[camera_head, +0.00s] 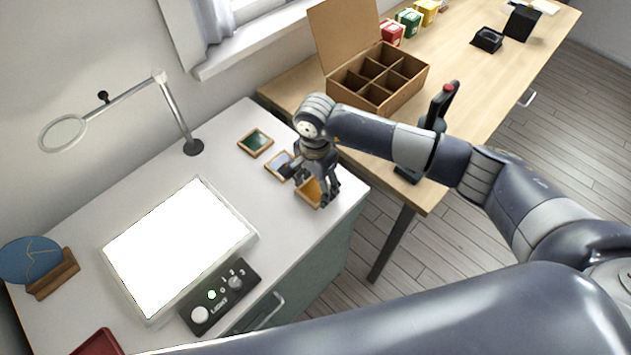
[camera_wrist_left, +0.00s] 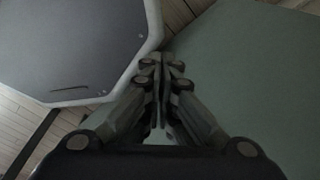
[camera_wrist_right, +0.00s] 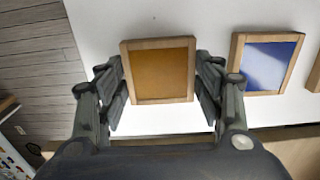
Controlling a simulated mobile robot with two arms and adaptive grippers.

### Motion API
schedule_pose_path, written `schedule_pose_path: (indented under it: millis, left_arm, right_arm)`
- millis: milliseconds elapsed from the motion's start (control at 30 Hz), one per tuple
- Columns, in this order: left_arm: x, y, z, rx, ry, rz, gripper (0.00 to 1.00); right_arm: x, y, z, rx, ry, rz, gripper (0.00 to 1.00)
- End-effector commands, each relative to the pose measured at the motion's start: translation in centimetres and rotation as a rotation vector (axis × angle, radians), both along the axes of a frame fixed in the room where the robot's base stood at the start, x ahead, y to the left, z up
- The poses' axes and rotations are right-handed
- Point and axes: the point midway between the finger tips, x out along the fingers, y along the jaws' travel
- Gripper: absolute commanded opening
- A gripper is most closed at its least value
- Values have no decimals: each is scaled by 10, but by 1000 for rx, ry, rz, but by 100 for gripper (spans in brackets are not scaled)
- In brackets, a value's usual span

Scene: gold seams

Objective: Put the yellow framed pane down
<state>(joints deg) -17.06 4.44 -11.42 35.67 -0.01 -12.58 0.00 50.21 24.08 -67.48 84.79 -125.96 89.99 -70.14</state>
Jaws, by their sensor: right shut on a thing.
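The yellow framed pane (camera_head: 310,194) has an amber face in a light wooden frame. It lies flat at or just above the white desk top, near its right edge; I cannot tell whether it touches. My right gripper (camera_head: 315,191) is above it. In the right wrist view its fingers (camera_wrist_right: 159,85) close on the left and right sides of the pane's frame (camera_wrist_right: 160,99). In the head view the gripper hides part of the pane. My left gripper (camera_wrist_left: 163,68) is shut and empty, beside a green surface, and is not seen in the head view.
A blue framed pane (camera_head: 279,166) lies close beside the yellow one, and a green framed pane (camera_head: 255,143) lies beyond it. A lit panel (camera_head: 180,245), a control box (camera_head: 220,296) and a magnifier arm (camera_head: 178,115) occupy the desk. A divided box (camera_head: 378,98) stands on the wooden table.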

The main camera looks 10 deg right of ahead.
Motion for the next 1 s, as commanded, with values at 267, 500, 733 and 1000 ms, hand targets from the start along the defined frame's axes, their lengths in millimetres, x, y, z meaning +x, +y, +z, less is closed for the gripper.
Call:
schedule_pose_path:
  millis: [267, 500, 733, 1000]
  left_arm:
    - [-4, 1, -4, 1, 7, 0, 0]
    - [-4, 1, -5, 1, 7, 0, 0]
    - [-4, 2, -5, 3, 8, -1, 0]
    - [-4, 3, -5, 4, 6, -2, 0]
  right_arm:
    - [0, 0, -3, 1, -1, 0, 32]
    - [0, 0, -3, 0, 0, 0, 81]
    - [0, 0, -3, 0, 0, 0, 81]
    - [1, 0, 14, 3, -4, 1, 81]
